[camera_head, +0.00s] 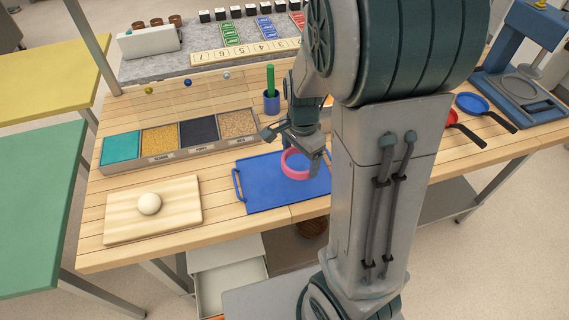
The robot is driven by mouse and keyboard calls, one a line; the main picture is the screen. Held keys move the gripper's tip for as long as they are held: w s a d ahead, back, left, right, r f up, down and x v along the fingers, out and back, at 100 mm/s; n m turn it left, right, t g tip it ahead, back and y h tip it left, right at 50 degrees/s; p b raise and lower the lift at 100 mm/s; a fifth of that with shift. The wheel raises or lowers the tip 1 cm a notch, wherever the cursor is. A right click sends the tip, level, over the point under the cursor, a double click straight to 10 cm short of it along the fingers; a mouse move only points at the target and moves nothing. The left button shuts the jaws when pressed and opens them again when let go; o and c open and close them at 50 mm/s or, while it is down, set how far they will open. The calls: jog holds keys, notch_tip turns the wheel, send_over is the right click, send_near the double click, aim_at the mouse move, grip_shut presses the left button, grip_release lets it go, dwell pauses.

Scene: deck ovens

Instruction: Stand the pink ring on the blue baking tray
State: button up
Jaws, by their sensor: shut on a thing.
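The pink ring (286,164) is upright at the right part of the blue baking tray (262,190). My gripper (309,160) is above the right part of the tray and is shut on the ring. Part of the ring is hidden behind my gripper. I cannot tell whether the ring touches the tray or hangs just above it. The tray lies flat on the wooden table, with a handle at its left end. My arm hides its right end.
A pale board (120,217) with a white dough ball (149,204) lies left of the tray. A bin row (185,158) and a blue cup (271,104) with a green stick stand behind it. Red and blue pans (472,102) lie at the right.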

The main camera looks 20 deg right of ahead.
aim_at(285, 153)
jog(key=w+a+f, duration=0.2)
jog(key=a, duration=0.1)
jog(key=shift+w+f, duration=0.2)
jog(key=shift+w, duration=0.15)
jog(key=shift+f+p, duration=0.3)
jog(key=shift+f, duration=1.7)
